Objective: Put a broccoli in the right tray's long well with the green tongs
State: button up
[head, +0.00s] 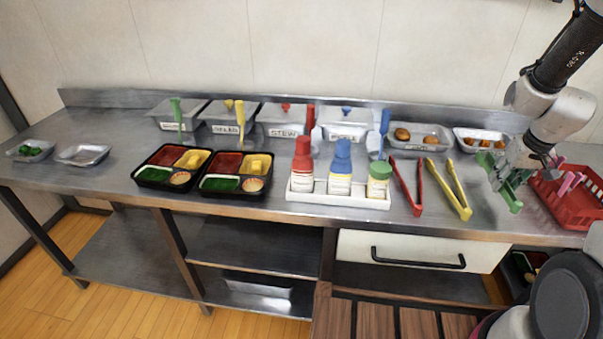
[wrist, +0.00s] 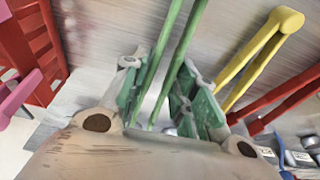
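The green tongs (wrist: 172,60) run between the two green-padded fingers of my gripper (wrist: 160,85) in the wrist view. I cannot tell whether the fingers press on them. In the head view my gripper (head: 511,180) is low over the green tongs (head: 515,203) at the counter's right. Broccoli (head: 30,151) lies in a small metal tray (head: 12,153) at the far left, far from my gripper. The right bento tray (head: 233,194) is black, with a red well, a yellow well holding a yellow piece, a green well (head: 219,184) and a small round cup.
The left bento tray (head: 165,187) stands beside it. A white bottle rack (head: 335,199), red tongs (head: 407,187) and yellow tongs (head: 458,190) lie between the trays and my gripper. A red basket (head: 570,208) is close on the right. Lidded metal containers line the back.

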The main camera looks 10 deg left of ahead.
jog(key=w+v, duration=0.2)
jog(key=v, duration=0.5)
jog(key=shift+s+r, duration=0.15)
jog(key=shift+r, duration=0.4)
